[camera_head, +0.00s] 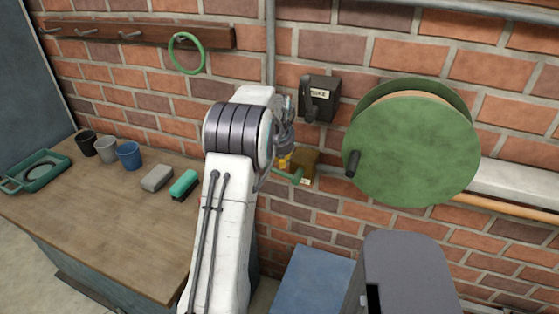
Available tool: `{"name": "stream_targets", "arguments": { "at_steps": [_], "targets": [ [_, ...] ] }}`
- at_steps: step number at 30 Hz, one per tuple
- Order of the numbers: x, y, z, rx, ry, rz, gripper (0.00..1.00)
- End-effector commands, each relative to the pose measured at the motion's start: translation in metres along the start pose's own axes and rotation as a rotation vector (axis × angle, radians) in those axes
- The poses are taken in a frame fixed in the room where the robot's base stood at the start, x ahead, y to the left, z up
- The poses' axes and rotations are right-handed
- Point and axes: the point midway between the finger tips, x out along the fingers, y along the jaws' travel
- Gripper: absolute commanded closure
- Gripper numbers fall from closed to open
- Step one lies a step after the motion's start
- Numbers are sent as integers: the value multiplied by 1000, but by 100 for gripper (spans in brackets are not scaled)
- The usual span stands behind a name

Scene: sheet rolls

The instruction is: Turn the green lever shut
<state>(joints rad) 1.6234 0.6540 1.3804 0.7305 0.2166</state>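The green lever (288,175) sticks out to the left, close to level, from a small brown box (306,163) on the brick wall. The box has a small pale label on its lower edge. My gripper (284,150) is just above the lever and beside the box, partly hidden behind my white arm. A small yellow part shows between it and the lever. I cannot tell whether my gripper touches the lever or how its fingers stand.
A black switch box (319,98) with a handle is above the brown box. A large green reel (413,150) with a black crank is to the right. A green ring (187,53) hangs above.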

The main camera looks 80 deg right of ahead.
Motion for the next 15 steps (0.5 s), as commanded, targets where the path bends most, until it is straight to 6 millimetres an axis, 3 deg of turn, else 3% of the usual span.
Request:
{"name": "stream_targets", "arguments": {
  "at_steps": [15],
  "targets": [
    [35,-5,6,0,-1,-4,100]
  ]
}}
